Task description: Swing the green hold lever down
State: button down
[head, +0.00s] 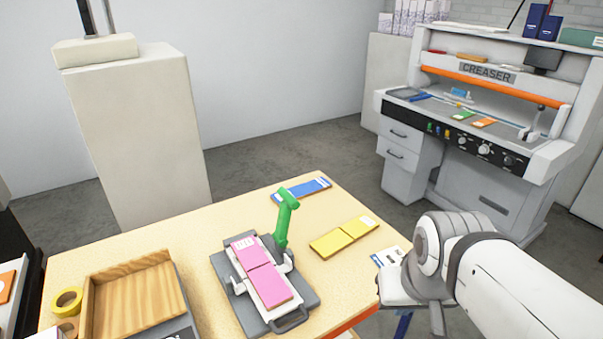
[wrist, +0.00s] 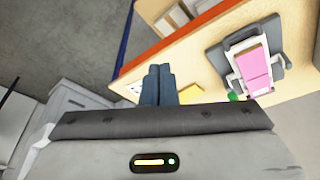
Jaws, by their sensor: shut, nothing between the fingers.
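The green hold lever (head: 285,218) stands up, slightly tilted, at the back of a grey clamp fixture (head: 309,299) on the table. Pink cards (head: 262,270) lie in the fixture. In the wrist view a bit of the green lever (wrist: 233,96) shows beside the pink cards (wrist: 256,67), the rest hidden by my wrist. My gripper's blue-grey fingers (wrist: 157,72) are together and empty, apart from the lever. In the head view only a little of my gripper (head: 403,324) shows below my arm, right of the table's edge.
Yellow cards (head: 343,237) and blue cards (head: 303,189) lie behind and right of the fixture. A wooden tray (head: 135,258) and yellow tape roll (head: 67,300) are at left. A creaser machine (head: 475,185) stands at the back right.

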jog(key=shift+s, duration=0.1)
jog(key=w+a+r+n+g+y, duration=0.1)
jog(key=w+a+r+n+y, duration=0.1)
jog(key=w, duration=1)
jog(key=w+a+r+n+g+y+b, duration=0.1)
jog(key=w+a+r+n+y, duration=0.1)
jog(key=w, duration=1)
jog(key=w+a+r+n+y, duration=0.1)
jog(key=w+a+n+y, duration=0.2)
jog(key=w, duration=1)
jog(key=shift+a+r+n+g+b, duration=0.3)
jog(key=shift+a+r+n+g, duration=0.1)
jog(key=shift+a+n, duration=0.1)
jog(key=s+a+f+p, duration=0.1)
jog(key=a+f+p, duration=0.2)
jog(key=a+f, duration=0.5)
jog(key=shift+s+a+p, duration=0.3)
jog(key=shift+s+a, duration=0.1)
jog(key=shift+a, duration=0.25)
